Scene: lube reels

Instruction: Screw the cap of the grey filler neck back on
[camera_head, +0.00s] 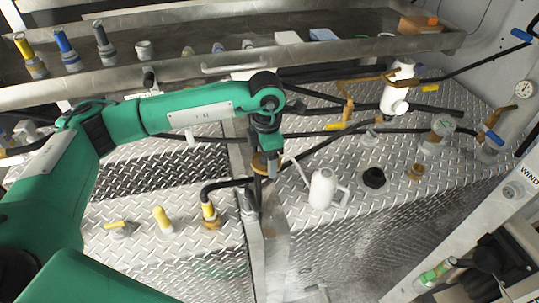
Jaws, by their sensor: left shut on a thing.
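My left gripper (268,160) points down over the tread-plate deck near the middle of the view. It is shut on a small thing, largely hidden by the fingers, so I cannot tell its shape. A round brass-coloured piece (257,163) shows beside the fingertips. Below it stands a short grey upright fitting (249,203), possibly the grey filler neck; I cannot tell for sure. A black cap-like fitting (374,178) sits on the deck to the right. My right gripper is not in view.
A white jug (322,188) stands right of the gripper. A yellow-collared fitting (209,213) with a black hose is close on the left. Black hoses cross behind. A metal shelf (190,66) with yellow, blue and grey nozzles runs along the back.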

